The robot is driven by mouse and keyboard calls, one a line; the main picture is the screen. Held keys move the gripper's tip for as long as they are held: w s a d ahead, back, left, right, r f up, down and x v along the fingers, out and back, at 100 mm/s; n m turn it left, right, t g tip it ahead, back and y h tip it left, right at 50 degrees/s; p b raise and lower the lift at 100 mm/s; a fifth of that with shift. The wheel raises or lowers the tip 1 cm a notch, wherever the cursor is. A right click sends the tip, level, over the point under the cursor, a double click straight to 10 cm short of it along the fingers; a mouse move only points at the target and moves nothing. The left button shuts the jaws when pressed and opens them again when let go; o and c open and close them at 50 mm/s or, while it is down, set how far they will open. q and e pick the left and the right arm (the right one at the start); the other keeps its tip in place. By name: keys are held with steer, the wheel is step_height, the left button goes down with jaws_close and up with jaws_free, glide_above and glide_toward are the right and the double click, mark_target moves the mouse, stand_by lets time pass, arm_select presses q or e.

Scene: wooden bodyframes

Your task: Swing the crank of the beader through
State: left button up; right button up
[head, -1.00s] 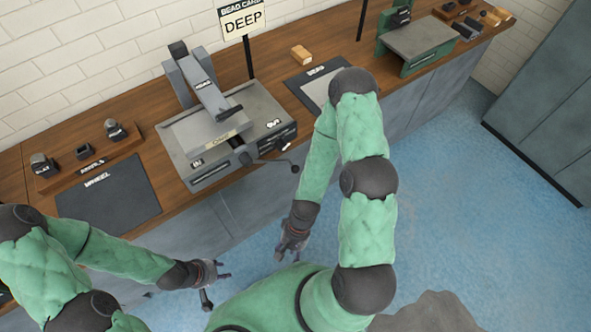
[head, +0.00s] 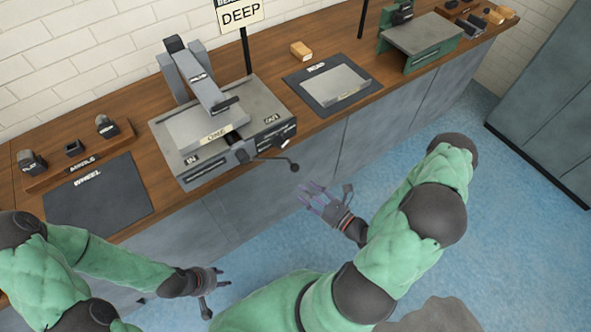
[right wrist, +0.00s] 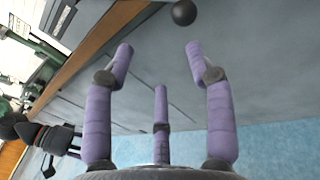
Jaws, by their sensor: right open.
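The beader (head: 225,130) is a grey machine on the wooden bench, with a hinged upper arm and a sheet panel on it. Its crank (head: 272,160) sticks out at the front right and ends in a dark ball knob (head: 294,167). The knob also shows at the top of the right wrist view (right wrist: 184,12), beyond the fingertips. My right gripper (head: 312,195) is open and empty, below and to the right of the knob, apart from it. Its spread purple fingers show in the right wrist view (right wrist: 160,70). My left gripper (head: 219,281) hangs low before the bench; its jaw opening is unclear.
A dark WHEEL mat (head: 98,200) and a rack of small dies (head: 72,150) lie at the left. A mat with a grey sheet (head: 338,92) lies right of the beader. A green machine (head: 420,45) stands further right. The blue floor before the bench is free.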

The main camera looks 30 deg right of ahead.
mark_target(295, 168)
steer(key=shift+w+d+m+t+h+b, duration=0.15)
steer(key=shift+w+m+h+b, duration=0.2)
steer(key=shift+w, duration=1.4)
steer(key=shift+w+d+m+t+h+b, duration=0.15)
steer(key=shift+w+h+b, duration=0.35)
steer(key=shift+w, duration=1.25)
steer(key=shift+w+d+m+h+b, duration=0.2)
steer(key=shift+w+b, duration=0.35)
steer(key=shift+w, duration=1.2)
jaws_close()
